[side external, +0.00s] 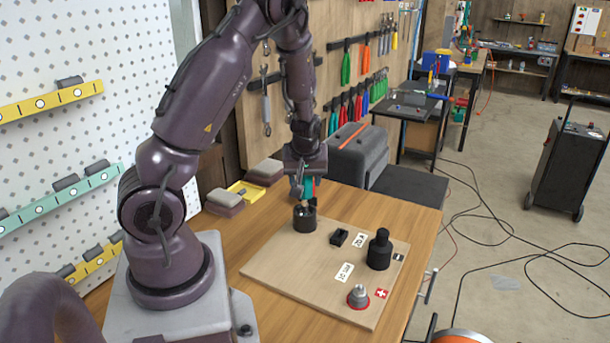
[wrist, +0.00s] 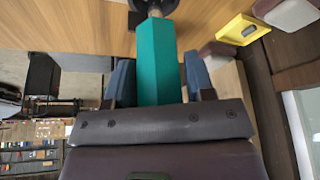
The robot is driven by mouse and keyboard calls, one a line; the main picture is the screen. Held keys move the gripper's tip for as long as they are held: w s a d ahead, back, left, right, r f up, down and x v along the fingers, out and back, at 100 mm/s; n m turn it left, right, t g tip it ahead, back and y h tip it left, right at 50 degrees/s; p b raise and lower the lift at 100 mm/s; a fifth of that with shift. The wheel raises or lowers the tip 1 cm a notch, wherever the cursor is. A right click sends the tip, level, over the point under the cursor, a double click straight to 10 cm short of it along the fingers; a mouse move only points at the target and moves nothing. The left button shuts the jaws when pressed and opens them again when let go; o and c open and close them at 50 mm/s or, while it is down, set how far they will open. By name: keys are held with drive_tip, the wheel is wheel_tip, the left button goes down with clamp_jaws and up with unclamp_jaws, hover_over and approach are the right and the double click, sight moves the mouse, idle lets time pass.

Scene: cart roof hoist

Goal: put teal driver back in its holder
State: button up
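The teal driver shows as a small teal patch (side external: 308,187) in the side view and as a long teal handle (wrist: 158,62) in the wrist view. The driver is about upright, shaft down, over the round black holder (side external: 305,220) on the wooden board. The shaft's lower end meets the holder's top; I cannot tell how deep it sits. The holder's dark rim (wrist: 180,8) shows at the wrist view's top edge.
The light wooden board (side external: 290,270) also carries a small black block (side external: 339,237), a black stepped cylinder (side external: 379,250) and a grey metal knob (side external: 358,296). A yellow tray (side external: 246,191) and brown-grey blocks (side external: 224,202) lie behind. A pegboard (side external: 60,150) stands at the left.

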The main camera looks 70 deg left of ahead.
drive_tip(key=shift+o, duration=1.3)
drive_tip(key=v, duration=1.3)
